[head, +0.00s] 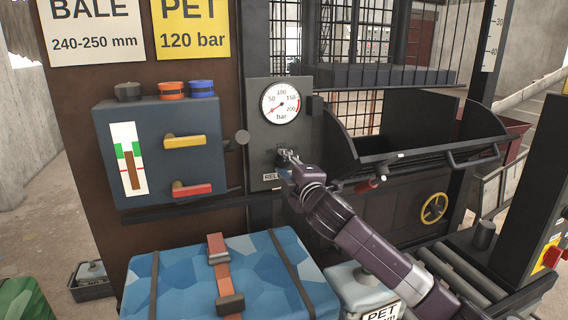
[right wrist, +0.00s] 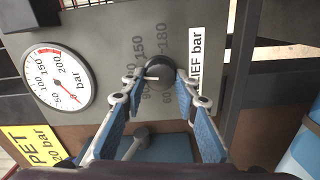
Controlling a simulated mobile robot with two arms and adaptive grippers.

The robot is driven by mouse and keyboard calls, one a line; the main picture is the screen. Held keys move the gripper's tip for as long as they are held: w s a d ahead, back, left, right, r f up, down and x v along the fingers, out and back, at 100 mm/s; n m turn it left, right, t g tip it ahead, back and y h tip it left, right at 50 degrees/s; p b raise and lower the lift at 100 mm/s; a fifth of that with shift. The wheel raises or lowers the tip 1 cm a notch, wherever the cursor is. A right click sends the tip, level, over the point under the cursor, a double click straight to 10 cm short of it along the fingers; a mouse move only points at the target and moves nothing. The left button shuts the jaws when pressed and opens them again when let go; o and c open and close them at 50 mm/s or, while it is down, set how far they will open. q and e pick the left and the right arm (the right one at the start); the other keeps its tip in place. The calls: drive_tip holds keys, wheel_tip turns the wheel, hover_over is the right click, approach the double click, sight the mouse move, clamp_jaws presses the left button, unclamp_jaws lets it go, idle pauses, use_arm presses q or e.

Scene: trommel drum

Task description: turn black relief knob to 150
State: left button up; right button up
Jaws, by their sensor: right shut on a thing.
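The black relief knob (right wrist: 159,73) sits on a grey panel (right wrist: 105,30), with scale numbers around it; 150 and 180 are readable in the right wrist view. Its white pointer line points left in that view, toward the part of the scale hidden by a finger, between 90 and 150. My right gripper (right wrist: 158,78) has its fingers on both sides of the knob, shut on it. In the head view the right gripper (head: 286,158) covers most of the knob at the panel's lower part. My left gripper is not in view.
A round bar gauge (head: 281,103) is above the knob, its red needle low on the scale. A blue-grey box (head: 152,150) with yellow and red handles is to the left. A black hopper (head: 400,150) is to the right. A blue patterned case (head: 185,285) lies below.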

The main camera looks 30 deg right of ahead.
drive_tip(key=m+p, duration=0.1)
drive_tip(key=m, duration=0.2)
drive_tip(key=shift+m, duration=0.4)
drive_tip(key=m+p, duration=0.1)
drive_tip(key=m, duration=0.3)
drive_tip(key=shift+m, duration=0.3)
drive_tip(key=o, duration=1.1)
drive_tip(key=shift+d, duration=0.1)
drive_tip(key=shift+o, duration=0.2)
drive_tip(key=shift+s, duration=0.1)
drive_tip(key=v, duration=1.2)
